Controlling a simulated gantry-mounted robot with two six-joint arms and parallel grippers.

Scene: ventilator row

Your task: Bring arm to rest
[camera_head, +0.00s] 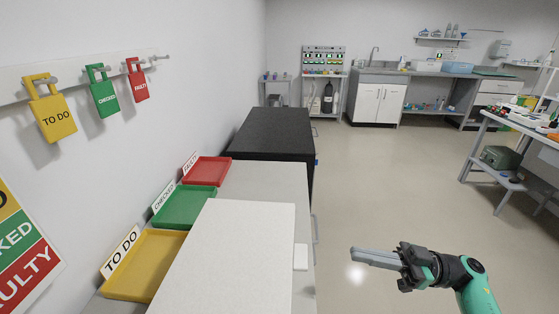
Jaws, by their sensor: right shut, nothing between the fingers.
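My right gripper (355,254) is in the lower right of the head view, at the end of my green and black arm. Its fingers lie together, pointing left, with nothing between them. It hangs over the open floor, to the right of the bench and apart from it. My left gripper does not show in this view.
A grey bench (272,182) at left carries a white board (240,250) and yellow (140,268), green (185,206) and red (207,170) trays. A black cabinet (272,132) stands behind it. A side table (525,140) stands at right. The middle floor is clear.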

